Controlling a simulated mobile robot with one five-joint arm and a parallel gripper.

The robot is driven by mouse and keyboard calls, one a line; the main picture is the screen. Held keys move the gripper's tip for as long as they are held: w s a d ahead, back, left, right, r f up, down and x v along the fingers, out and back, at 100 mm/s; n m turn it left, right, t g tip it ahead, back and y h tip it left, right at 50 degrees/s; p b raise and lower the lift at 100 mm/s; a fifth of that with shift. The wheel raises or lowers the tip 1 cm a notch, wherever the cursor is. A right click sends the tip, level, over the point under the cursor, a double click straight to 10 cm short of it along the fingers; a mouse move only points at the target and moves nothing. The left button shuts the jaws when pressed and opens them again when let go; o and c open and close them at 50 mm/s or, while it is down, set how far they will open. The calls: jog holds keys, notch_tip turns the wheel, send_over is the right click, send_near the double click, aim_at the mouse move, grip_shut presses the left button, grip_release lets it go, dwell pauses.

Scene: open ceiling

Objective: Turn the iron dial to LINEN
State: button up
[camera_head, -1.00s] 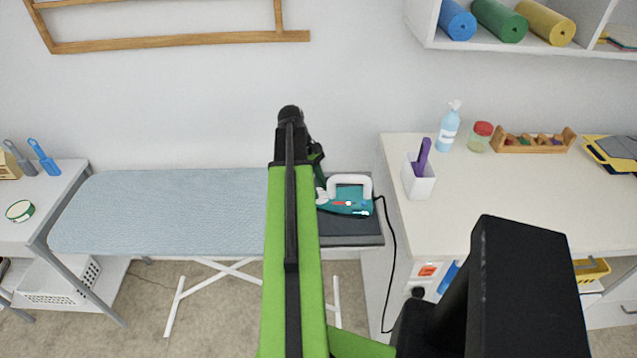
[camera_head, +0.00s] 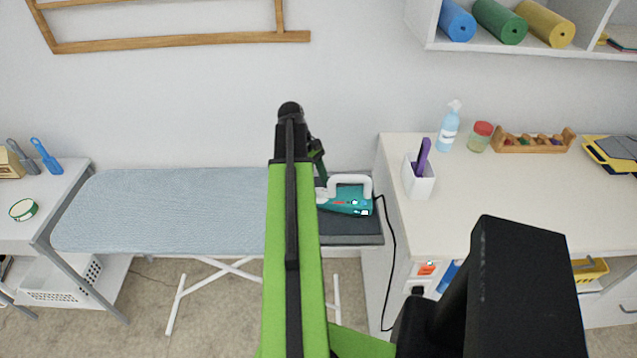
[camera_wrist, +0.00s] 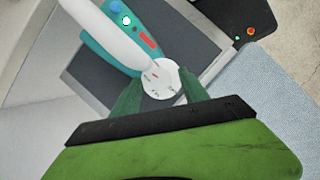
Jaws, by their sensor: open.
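The teal iron (camera_head: 347,208) with a white handle rests on the dark pad (camera_head: 352,228) at the right end of the ironing board. Its round white dial (camera_wrist: 161,79) shows in the wrist view at the near end of the iron; its printed marks are too small to read. My gripper (camera_wrist: 160,86) is open, with one green finger on each side of the dial. I cannot tell whether the fingers touch it. In the head view my arm partly hides the gripper and the dial.
A black cord (camera_head: 391,245) runs down from the iron's right side. The light blue ironing board (camera_head: 165,212) is clear to the left. A white counter (camera_head: 510,205) stands at the right, with a white holder (camera_head: 420,180) near its left edge.

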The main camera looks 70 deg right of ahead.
jog(key=p+v, duration=1.4)
jog(key=v, duration=0.2)
jog(key=shift+r, duration=0.2)
jog(key=shift+w, duration=0.1)
